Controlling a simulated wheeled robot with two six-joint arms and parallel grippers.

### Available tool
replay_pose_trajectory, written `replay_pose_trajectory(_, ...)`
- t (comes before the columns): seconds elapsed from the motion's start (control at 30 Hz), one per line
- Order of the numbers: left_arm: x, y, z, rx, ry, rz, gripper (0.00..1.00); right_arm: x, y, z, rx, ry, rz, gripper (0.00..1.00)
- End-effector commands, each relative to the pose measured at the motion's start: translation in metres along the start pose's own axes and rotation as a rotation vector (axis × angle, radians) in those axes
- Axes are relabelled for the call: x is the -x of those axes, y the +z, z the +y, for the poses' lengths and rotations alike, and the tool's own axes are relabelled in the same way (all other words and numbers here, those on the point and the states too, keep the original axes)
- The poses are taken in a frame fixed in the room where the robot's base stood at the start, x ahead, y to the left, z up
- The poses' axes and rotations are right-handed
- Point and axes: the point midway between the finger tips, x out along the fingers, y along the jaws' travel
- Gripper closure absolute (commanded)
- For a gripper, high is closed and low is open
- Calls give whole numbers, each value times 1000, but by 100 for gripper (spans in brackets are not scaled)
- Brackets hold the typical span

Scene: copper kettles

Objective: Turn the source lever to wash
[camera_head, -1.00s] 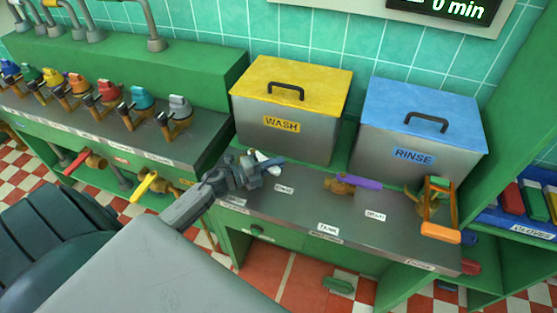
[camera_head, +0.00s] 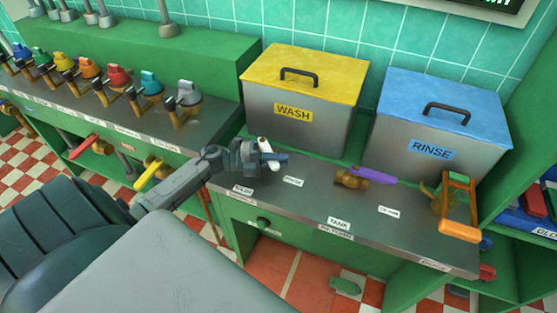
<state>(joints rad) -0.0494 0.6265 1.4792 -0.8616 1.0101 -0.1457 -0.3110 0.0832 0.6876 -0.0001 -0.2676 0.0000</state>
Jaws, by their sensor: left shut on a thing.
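My left gripper (camera_head: 268,160) reaches in from the left over the near-left end of the grey counter (camera_head: 300,215). It is shut on a small lever with a white end (camera_head: 265,144), which pokes up beyond the fingers. The gripper hides most of this lever and its base. A small label on the counter (camera_head: 243,190), apparently WASH, lies just in front of the gripper. Another small label (camera_head: 293,182) lies to its right, too small to read surely. My right gripper is not in view.
Behind stand a yellow-lidded WASH tank (camera_head: 293,112) and a blue-lidded RINSE tank (camera_head: 431,150). A brass valve with a purple lever (camera_head: 373,174) and an orange-handled part (camera_head: 459,229) are to the right. Several coloured taps (camera_head: 118,77) line the left counter.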

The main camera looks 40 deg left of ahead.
Motion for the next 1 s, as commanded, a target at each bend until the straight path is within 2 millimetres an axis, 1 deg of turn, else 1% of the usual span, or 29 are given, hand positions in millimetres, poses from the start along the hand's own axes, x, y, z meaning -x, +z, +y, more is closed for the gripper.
replay_pose_trajectory(0.13, 0, 0, 1, 1, 1, -1, 100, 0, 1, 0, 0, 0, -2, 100)
replay_pose_trajectory(0.17, 0, 0, 1, 1, 1, -1, 82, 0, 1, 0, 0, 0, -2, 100)
replay_pose_trajectory(0.23, 0, 0, 1, 1, 1, -2, 68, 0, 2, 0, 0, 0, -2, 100)
replay_pose_trajectory(0.27, 0, 0, 1, 1, 1, -2, 65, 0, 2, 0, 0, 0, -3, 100)
replay_pose_trajectory(0.5, 0, 0, 0, 0, 0, -1, 65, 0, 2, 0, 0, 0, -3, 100)
replay_pose_trajectory(0.6, 0, 0, -3, -2, 1, -1, 65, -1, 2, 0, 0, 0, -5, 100)
replay_pose_trajectory(0.67, 0, 0, -8, -4, 1, 0, 65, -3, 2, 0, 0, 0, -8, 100)
replay_pose_trajectory(0.73, 0, 0, -18, -4, 2, 1, 65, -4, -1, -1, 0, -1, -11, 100)
replay_pose_trajectory(0.8, 1, -1, -31, -6, 2, 3, 65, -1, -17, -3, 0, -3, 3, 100)
replay_pose_trajectory(0.83, 1, -3, -36, -4, 3, 2, 61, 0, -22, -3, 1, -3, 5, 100)
replay_pose_trajectory(0.87, 1, -11, -35, -1, 1, 3, 56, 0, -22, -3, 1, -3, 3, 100)
replay_pose_trajectory(0.93, 1, -27, -37, 1, -1, 5, 60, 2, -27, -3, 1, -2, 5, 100)
replay_pose_trajectory(1.0, 2, -42, -39, 2, -1, 6, 60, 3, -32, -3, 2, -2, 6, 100)
